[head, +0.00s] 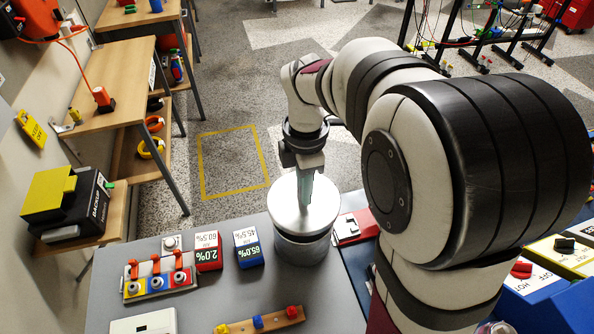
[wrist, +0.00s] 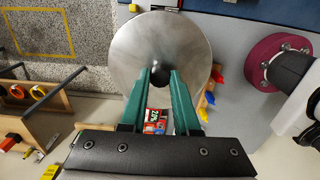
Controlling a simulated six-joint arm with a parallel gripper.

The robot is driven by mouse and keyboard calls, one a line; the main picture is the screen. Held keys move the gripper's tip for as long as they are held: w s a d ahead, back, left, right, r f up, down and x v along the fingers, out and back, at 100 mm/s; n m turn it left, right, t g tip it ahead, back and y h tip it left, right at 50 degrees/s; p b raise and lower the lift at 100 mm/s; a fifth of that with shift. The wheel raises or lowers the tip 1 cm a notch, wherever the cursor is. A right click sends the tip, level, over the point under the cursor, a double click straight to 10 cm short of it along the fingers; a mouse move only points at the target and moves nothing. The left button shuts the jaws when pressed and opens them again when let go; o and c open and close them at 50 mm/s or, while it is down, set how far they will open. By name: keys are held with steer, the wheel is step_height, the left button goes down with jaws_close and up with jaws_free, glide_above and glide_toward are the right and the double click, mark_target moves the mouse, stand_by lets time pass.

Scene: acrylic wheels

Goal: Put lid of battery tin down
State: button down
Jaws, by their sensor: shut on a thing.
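The lid (head: 283,212) is a round, shiny metal disc. In the wrist view the lid (wrist: 135,50) fills the top middle, with a small dark knob (wrist: 159,66) on it. My gripper (head: 304,203) points down at the middle of the lid. In the wrist view its green fingers (wrist: 160,76) are shut on the knob. The battery tin (head: 302,246) is a silver cylinder standing on the grey table, directly under the lid in the head view. The lid hides the tin's opening. I cannot tell whether the lid touches the rim or hangs slightly above it.
Red and blue percentage blocks (head: 208,252) (head: 248,249) stand left of the tin on the grey table (head: 190,293). A red box (head: 354,227) is close on the right. A switch panel (head: 160,276) and a wooden strip with coloured knobs (head: 259,322) lie nearer.

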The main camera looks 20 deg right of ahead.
steer(key=shift+r, duration=0.35)
